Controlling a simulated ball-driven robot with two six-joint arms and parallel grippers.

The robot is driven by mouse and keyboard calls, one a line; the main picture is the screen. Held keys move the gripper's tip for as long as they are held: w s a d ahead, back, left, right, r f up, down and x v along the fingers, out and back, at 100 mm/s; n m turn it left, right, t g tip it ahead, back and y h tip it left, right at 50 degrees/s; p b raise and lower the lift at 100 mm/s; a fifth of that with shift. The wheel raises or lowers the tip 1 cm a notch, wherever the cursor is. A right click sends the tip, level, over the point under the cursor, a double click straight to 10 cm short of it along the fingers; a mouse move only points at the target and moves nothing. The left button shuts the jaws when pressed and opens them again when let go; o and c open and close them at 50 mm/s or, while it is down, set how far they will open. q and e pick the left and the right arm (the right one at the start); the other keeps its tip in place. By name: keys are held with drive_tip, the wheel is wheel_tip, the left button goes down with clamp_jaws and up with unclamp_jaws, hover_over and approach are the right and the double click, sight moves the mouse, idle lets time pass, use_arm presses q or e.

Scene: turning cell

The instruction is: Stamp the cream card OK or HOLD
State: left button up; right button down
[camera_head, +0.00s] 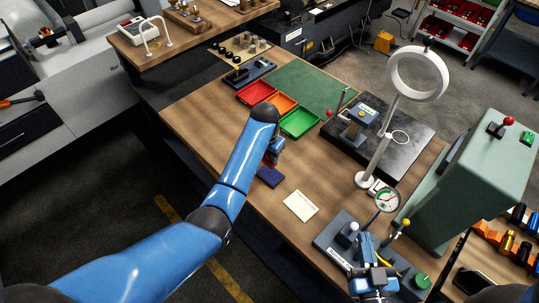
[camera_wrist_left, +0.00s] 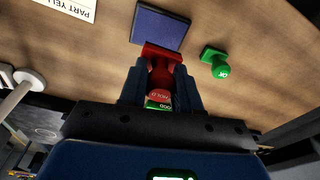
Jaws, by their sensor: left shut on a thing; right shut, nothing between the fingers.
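The cream card (camera_head: 300,205) lies flat on the wooden bench, and its printed edge shows in the left wrist view (camera_wrist_left: 72,7). My left gripper (camera_head: 271,157) is shut on a red stamp (camera_wrist_left: 162,52), base outward, beside the dark blue ink pad (camera_wrist_left: 160,26). The pad also shows in the head view (camera_head: 270,177); whether the stamp touches it I cannot tell. A green stamp (camera_wrist_left: 217,66) marked OK stands on the bench, hidden in the head view. My right gripper (camera_head: 368,248) is shut and empty over the gauge fixture at lower right.
Red, orange and green trays (camera_head: 299,122) stand behind my left arm, by a green mat (camera_head: 300,87). A ring magnifier (camera_head: 365,180) stands right of the card, near a dial gauge (camera_head: 387,200) and a green machine (camera_head: 475,180). Bench around the card is clear.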

sight(270, 161)
use_arm(q)
drive_tip(key=shift+d+f+b, duration=0.15)
drive_tip(key=shift+f+b, duration=0.15)
drive_tip(key=shift+f, duration=0.1)
wheel_tip(270, 161, down, 3)
drive_tip(key=b, duration=0.2)
drive_tip(key=shift+b, duration=0.4)
drive_tip(key=shift+f+b, duration=1.1)
drive_tip(key=shift+b, duration=0.05)
drive_tip(key=shift+f+b, duration=0.3)
drive_tip(key=shift+f, duration=0.15)
drive_tip(key=shift+s, duration=0.1)
idle(1.2)
drive_tip(key=shift+p, duration=0.35)
wheel_tip(270, 161, up, 7)
drive_tip(key=p, duration=0.6)
